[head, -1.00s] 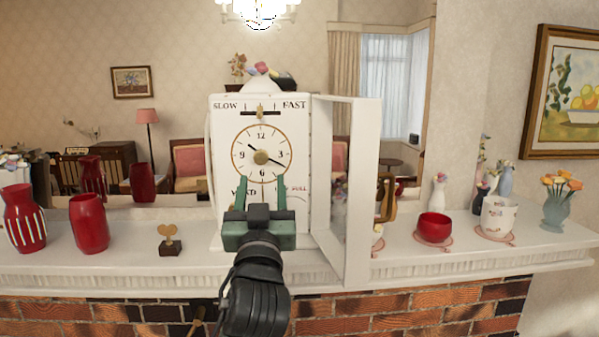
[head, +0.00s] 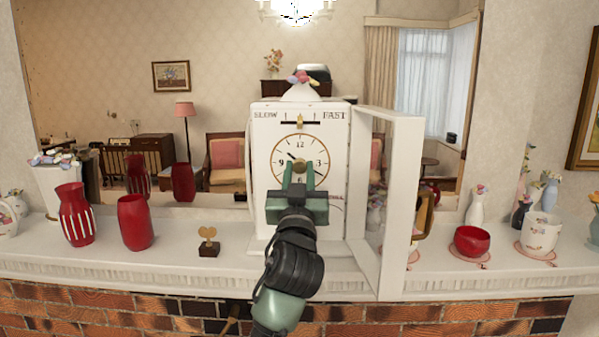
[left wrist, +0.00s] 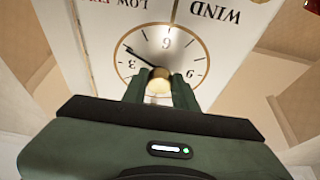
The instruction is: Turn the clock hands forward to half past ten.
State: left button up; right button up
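The white mantel clock (head: 262,205) stands upright on the mantel, its round dial facing me. The short hand points near 10 in the head view. In the left wrist view the dial (left wrist: 190,52) appears upside down, and the long dark hand (left wrist: 138,54) points between 3 and 6, near 4. My left gripper (head: 299,168) is in front of the dial. Its two green fingers, also in the left wrist view (left wrist: 160,80), lie close on both sides of the brass centre knob (left wrist: 160,88) and look shut on it. My gripper covers the dial's lower part in the head view. My right gripper is out of view.
The clock's white-framed door (head: 402,210) stands open on the right, toward me. Red vases (head: 135,225) and a small heart ornament (head: 208,246) stand left. A red bowl (head: 471,241) and a white cup (head: 541,232) stand right. A mirror is behind.

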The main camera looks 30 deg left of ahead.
pick_arm(q)
grip_shut()
jog(key=m+h+p, duration=0.1)
jog(key=m, duration=0.1)
jog(key=m+h+p, duration=0.1)
jog(key=m+p, duration=0.1)
jog(key=m, duration=0.1)
jog(key=shift+s+a+r+t+h, duration=0.1)
jog(key=shift+a+r+t+h, duration=0.05)
jog(key=shift+t+h, duration=0.2)
jog(key=shift+m+h+p, duration=0.75)
jog(key=shift+m+p, duration=0.35)
jog(key=shift+m, duration=0.7)
jog(key=o, duration=0.8)
grip_release()
